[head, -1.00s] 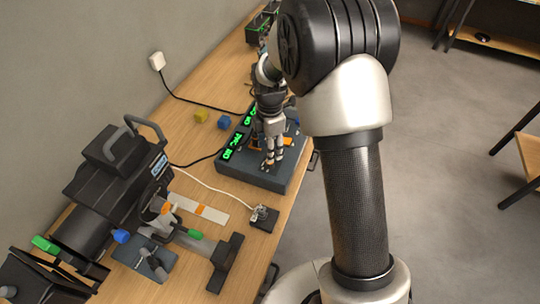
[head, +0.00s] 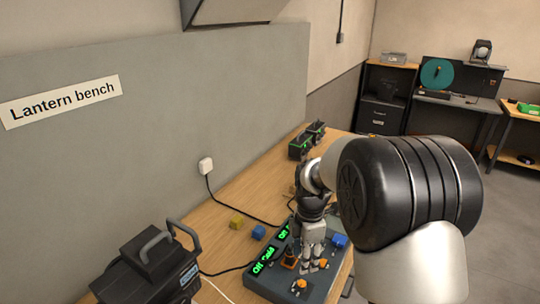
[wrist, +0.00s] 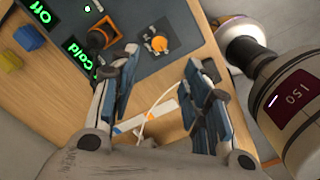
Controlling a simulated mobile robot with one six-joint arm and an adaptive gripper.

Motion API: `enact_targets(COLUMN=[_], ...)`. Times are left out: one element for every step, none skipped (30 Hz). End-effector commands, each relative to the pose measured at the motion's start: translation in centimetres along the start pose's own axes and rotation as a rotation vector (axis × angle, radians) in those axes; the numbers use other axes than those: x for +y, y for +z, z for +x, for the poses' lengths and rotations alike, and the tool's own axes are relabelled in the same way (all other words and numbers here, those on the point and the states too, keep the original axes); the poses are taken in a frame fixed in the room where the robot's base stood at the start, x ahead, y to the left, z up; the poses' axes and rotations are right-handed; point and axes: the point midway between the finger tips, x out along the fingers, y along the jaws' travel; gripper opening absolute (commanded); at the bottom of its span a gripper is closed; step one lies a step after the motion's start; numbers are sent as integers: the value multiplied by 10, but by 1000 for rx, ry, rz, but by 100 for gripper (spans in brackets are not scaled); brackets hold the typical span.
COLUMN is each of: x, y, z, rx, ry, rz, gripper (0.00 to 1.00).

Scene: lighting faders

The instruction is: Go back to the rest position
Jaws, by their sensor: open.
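My gripper (head: 311,265) hangs fingers down over the lighting console (head: 262,281) on the bench in the head view. In the wrist view my gripper (wrist: 160,95) is open and empty, its two fingers apart. The console (wrist: 150,25) lies beyond the fingertips there, with green lit displays reading "Off" and "Cold" and two controls with orange parts. Part of the console is hidden behind my arm and gripper in the head view.
A black lantern (head: 150,265) stands at the near left of the bench (head: 215,215). A yellow block (head: 236,223) and a blue block (head: 259,232) lie behind the console. Open floor (head: 505,230) lies at right.

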Motion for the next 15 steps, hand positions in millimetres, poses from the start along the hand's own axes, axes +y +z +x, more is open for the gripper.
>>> enact_targets(x=[-3, -6, -11, -16, -23, -33, -41, -50, -63, -73, -83, -97, -107, -118, -132], y=[0, -1, -2, -2, -3, -4, -6, -7, -9, -10, -12, -14, -15, -17, -19], z=[-8, -14, -24, -33, -42, -56, -66, -76, -88, -96, -104, -113, -119, -125, -131], rx=[-2, -2, -3, -4, -3, -2, 0, 3, 9, 14, 20, 29, 37, 46, 60], ry=[11, 18, 30, 41, 53, 72, 86, 101, 120, 133, 148, 166, 181, 194, 212], rz=[25, 51, 95, 136, 185, 257, 316, 376, 457, 518, 579, 661, 722, 782, 863], gripper=[43, 43, 43, 43, 43, 43, 43, 43, 43, 43, 43, 43, 43, 43, 43])
